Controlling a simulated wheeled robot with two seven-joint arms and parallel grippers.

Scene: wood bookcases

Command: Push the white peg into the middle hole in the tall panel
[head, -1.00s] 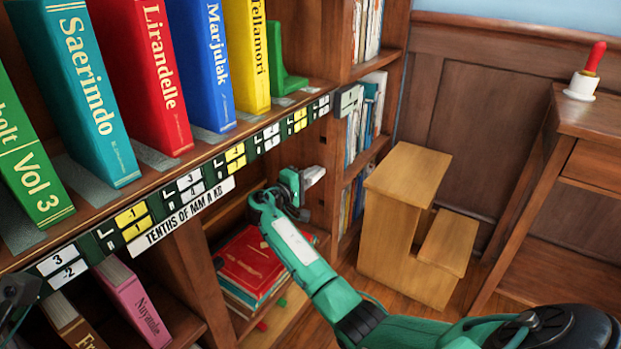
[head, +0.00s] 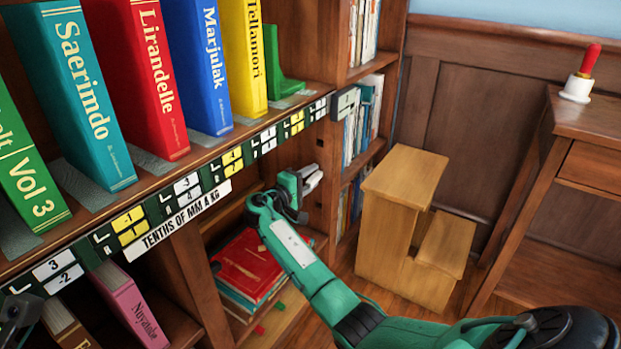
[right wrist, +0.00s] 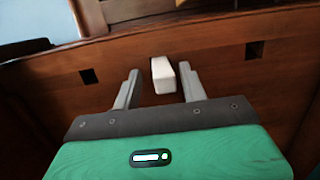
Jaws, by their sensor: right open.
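The white peg (right wrist: 163,76) sticks out of the tall brown panel (right wrist: 215,72) in the right wrist view, between a dark square hole (right wrist: 89,76) on its left and another (right wrist: 254,49) on its right. In the head view my right gripper (head: 298,186) is beside the bookcase's upright panel (head: 325,140), with a small pale part of the peg (head: 313,181) showing.
A shelf edge (head: 210,180) with number labels and large books runs above and left of my right arm. Red books (head: 245,262) lie in the lower compartment. A wooden step stool (head: 405,185) and a desk (head: 590,125) with a hand bell (head: 581,80) stand at right.

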